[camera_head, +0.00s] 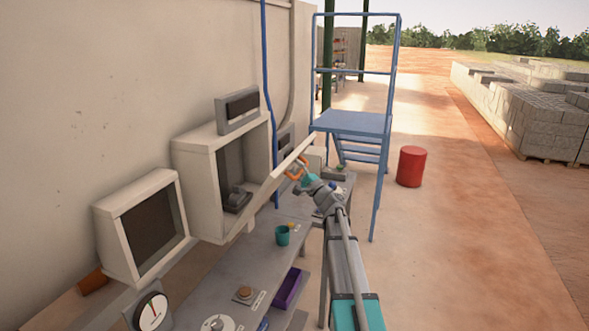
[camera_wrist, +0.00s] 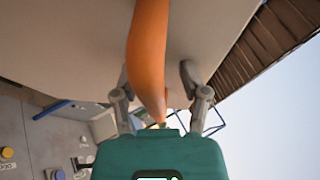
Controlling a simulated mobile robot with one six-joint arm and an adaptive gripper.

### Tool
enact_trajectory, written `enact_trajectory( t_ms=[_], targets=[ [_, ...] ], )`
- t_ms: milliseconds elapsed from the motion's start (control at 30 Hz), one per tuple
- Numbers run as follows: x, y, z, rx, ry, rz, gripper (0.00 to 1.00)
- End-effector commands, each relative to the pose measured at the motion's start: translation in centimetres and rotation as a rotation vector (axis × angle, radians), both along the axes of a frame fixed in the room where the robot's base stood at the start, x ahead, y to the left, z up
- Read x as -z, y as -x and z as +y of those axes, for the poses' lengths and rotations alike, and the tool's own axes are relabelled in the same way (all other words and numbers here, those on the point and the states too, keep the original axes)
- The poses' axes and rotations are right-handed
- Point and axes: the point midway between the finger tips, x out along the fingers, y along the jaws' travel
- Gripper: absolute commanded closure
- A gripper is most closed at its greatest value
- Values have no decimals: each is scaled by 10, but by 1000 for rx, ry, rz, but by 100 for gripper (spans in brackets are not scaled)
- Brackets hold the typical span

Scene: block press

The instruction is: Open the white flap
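The white flap (camera_head: 277,178) stands swung out from the front of a cream cabinet (camera_head: 195,182) in the head view. The cabinet's dark inside shows behind it. An orange curved handle (camera_head: 294,173) is on the flap's outer side. My gripper (camera_head: 304,176) is at this handle, partly hiding it. In the wrist view, the orange handle (camera_wrist: 149,55) runs between the two fingers of my gripper (camera_wrist: 157,78). The left finger is close to the handle; a gap shows on the right, so the gripper is open around it. The pale flap surface (camera_wrist: 85,45) fills the upper wrist view.
A second cream box (camera_head: 118,240) and a gauge (camera_head: 151,312) are at lower left. A blue platform (camera_head: 350,122) stands behind. Open ground lies right, with a red drum (camera_head: 411,167).

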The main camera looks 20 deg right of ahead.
Motion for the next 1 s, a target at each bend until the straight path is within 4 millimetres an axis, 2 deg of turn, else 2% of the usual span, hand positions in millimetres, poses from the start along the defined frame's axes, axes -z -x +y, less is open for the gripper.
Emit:
enact_trajectory(
  t_ms=[1000],
  targets=[
    [32, 39, -11, -1, 0, 0, 43]
  ],
)
